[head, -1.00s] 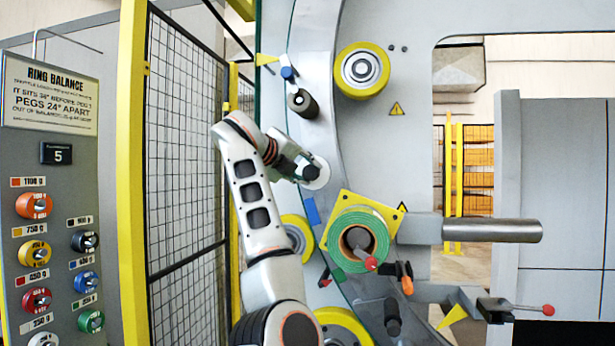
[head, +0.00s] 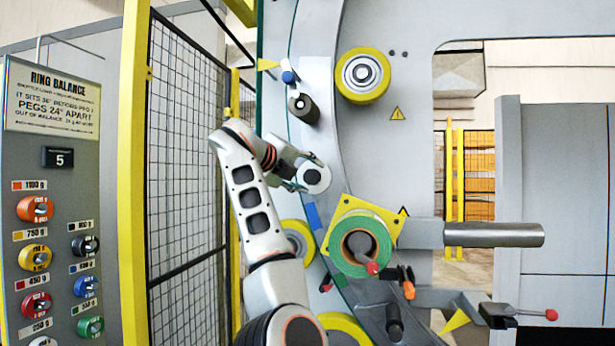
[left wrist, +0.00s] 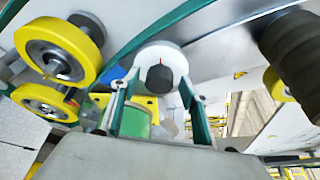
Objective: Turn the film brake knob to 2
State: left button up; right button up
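The film brake knob is a dark round grip (left wrist: 160,78) on a white dial disc (head: 315,179) on the ring machine's face. In the left wrist view the disc (left wrist: 172,57) carries a small red mark near the top of the grip; no numbers are readable. My left gripper (head: 300,174) is beside the dial in the head view. In the left wrist view its two green-grey fingers (left wrist: 157,88) are spread, with the dark grip between and beyond their tips and a gap on both sides. My right gripper is out of view.
A green film roll (head: 342,262) with a red-tipped handle sits below right of the dial. A dark roller (head: 304,108) and yellow wheel (head: 362,74) are above. A mesh fence (head: 186,150) and weight-peg panel (head: 60,170) stand left.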

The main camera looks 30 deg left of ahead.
pick_arm(q)
jog(key=v, duration=1.2)
jog(key=shift+f, duration=0.1)
dwell(0.4)
